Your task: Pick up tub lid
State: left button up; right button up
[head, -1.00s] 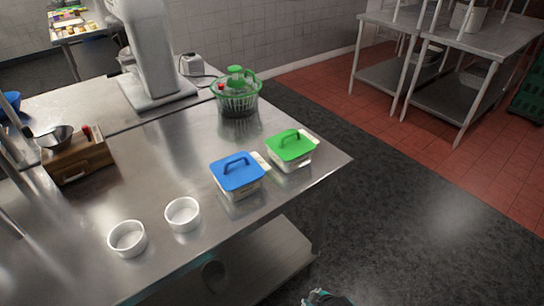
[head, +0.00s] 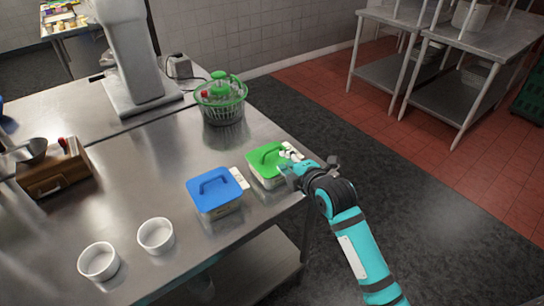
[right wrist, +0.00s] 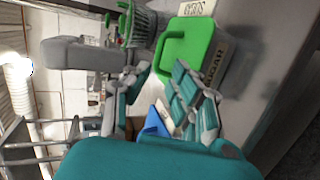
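A green tub lid (head: 258,162) with a raised handle sits on a pale tub (head: 262,183) at the right edge of the steel table. A blue tub lid (head: 208,200) sits on another tub to its left, nearer to me. My right gripper (head: 292,168) is at the right side of the green lid and hides part of it. In the right wrist view its fingers (right wrist: 160,85) are spread, with nothing between them, and the green lid (right wrist: 197,28) and its handle lie just ahead. The blue lid (right wrist: 156,122) shows partly behind a finger. My left gripper is not in view.
Two white ramekins (head: 156,235) stand at the front of the table (head: 135,180). A green salad spinner (head: 222,112) stands behind the tubs. A label card (head: 239,178) lies between the tubs. A wooden box (head: 50,176) is at the left. The floor right of the table is clear.

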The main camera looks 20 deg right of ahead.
aim_at(272, 150)
jog(key=x, duration=0.4)
jog(key=shift+w+a+p, duration=0.1)
jog(key=shift+w+p, duration=0.15)
jog(key=shift+p, duration=0.1)
jog(key=shift+w+f, duration=0.1)
jog(key=shift+w, duration=0.35)
jog(key=p+x, duration=0.1)
jog(key=x, duration=0.3)
jog(key=shift+p, duration=0.35)
jog(key=shift+w+f, duration=0.15)
jog(key=shift+w, duration=0.1)
grip_shut()
